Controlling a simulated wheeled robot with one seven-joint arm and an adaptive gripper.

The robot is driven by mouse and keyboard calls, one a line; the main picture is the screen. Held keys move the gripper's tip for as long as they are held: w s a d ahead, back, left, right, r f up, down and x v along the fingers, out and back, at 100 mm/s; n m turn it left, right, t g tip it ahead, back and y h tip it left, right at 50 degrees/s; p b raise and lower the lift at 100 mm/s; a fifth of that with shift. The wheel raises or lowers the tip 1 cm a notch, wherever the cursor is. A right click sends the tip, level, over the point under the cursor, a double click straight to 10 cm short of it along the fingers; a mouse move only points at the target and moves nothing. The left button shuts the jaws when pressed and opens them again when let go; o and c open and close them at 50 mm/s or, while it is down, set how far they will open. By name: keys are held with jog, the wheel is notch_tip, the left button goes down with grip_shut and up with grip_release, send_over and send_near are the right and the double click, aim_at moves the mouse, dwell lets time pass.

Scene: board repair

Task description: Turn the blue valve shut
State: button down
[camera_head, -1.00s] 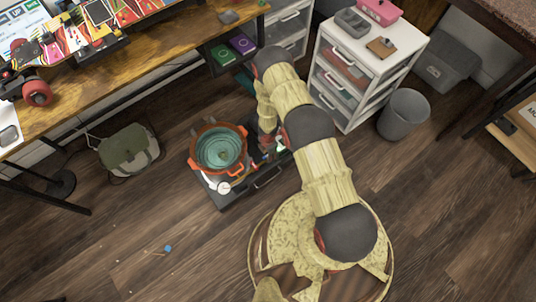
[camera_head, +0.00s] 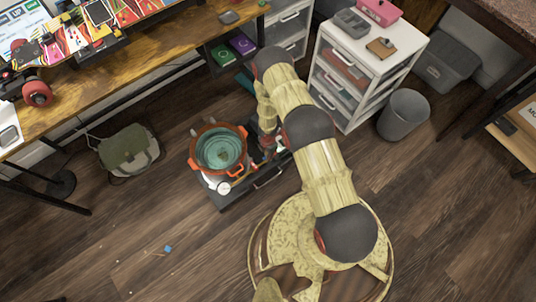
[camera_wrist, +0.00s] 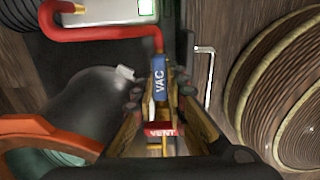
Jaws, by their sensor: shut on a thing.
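The blue valve handle (camera_wrist: 159,80), lettered VAC, shows in the wrist view at the end of a red hose. It lies lengthwise away from me, between the two fingers of my gripper (camera_wrist: 160,95). My gripper is shut on the blue handle, one finger on each side. A red VENT label (camera_wrist: 161,133) sits nearer, low between the fingers. In the head view my gripper (camera_head: 267,145) is beside the orange pot (camera_head: 219,150). The blue valve is too hidden by my arm to make out there.
The pot and equipment rest on a dark wheeled base (camera_head: 228,199). A white drawer cabinet (camera_head: 375,60) and grey bin (camera_head: 403,115) stand to the right. Floor at the front left is mostly clear.

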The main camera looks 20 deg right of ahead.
jog(key=shift+m, duration=0.3)
jog(key=m+p, duration=0.1)
jog(key=m, duration=0.2)
jog(key=shift+m, duration=0.3)
jog(key=m, duration=0.4)
jog(key=shift+m, duration=0.3)
jog(key=m, duration=0.4)
jog(key=shift+m, duration=2.5)
jog(key=c, duration=1.9)
grip_release()
jog(key=shift+o, duration=0.5)
